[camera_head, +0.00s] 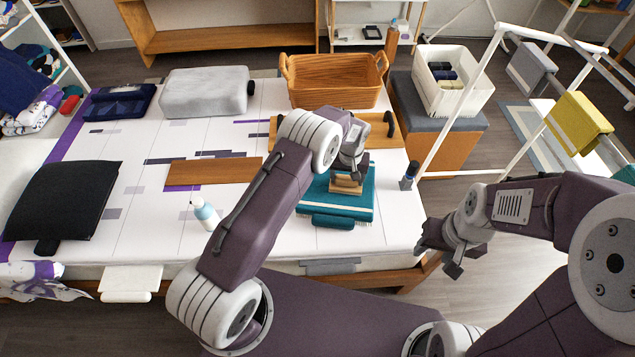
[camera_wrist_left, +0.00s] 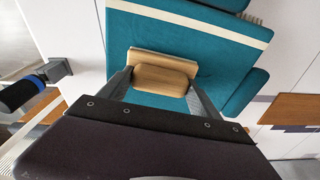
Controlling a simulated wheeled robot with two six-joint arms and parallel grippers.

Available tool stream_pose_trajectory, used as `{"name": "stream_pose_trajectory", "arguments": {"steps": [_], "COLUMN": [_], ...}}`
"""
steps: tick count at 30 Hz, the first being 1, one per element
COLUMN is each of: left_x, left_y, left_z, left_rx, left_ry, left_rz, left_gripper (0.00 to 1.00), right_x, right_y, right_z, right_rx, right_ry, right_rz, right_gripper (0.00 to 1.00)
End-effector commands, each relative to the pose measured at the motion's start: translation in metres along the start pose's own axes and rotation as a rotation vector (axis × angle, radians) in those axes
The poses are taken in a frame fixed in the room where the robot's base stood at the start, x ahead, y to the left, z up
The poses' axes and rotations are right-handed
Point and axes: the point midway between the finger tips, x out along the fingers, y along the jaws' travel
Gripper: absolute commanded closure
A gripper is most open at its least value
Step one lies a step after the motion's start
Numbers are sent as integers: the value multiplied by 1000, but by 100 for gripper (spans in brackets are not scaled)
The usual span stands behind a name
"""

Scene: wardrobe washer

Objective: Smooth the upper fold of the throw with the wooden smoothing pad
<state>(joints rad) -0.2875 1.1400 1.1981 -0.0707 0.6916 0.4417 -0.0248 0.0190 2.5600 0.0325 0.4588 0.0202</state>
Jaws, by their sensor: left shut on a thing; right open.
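The teal throw (camera_head: 362,197) lies folded on the bed, right of the middle, with a pale stripe and a fringed edge. The throw fills much of the left wrist view (camera_wrist_left: 190,28). The wooden smoothing pad (camera_head: 346,184) is a light-brown block on or just above the throw; contact cannot be told. It also shows in the left wrist view (camera_wrist_left: 162,75). My left gripper (camera_head: 348,172) is shut on the pad, one finger on each side. My right gripper (camera_head: 436,250) is open and empty, off the bed's front right corner.
A white bottle (camera_head: 206,214), a wooden board (camera_head: 214,171) and a black folder-like case (camera_head: 65,203) lie on the bed. A wicker basket (camera_head: 334,80) stands at the back. A white drying rack (camera_head: 465,95) stands at the right.

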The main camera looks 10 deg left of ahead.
Motion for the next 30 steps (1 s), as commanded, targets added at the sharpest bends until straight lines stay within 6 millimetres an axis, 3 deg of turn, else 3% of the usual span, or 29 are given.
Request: {"name": "stream_pose_trajectory", "arguments": {"steps": [5,12,16,23,30], "left_x": [1,3,1,0,-2], "left_y": [2,41,48,45,6], "left_z": [0,0,0,0,1], "left_rx": [1,2,1,-1,-3], "left_ry": [0,1,0,-2,-5], "left_rz": [0,1,0,-1,-3], "left_gripper": [60,60,60,60,60], "right_x": [2,14,14,11,-7], "right_y": [0,0,0,0,0], "right_z": [0,1,2,1,-1], "right_rx": [0,0,0,0,0], "right_ry": [0,0,0,0,0], "right_rz": [0,0,0,0,0], "right_gripper": [51,51,51,51,51]}}
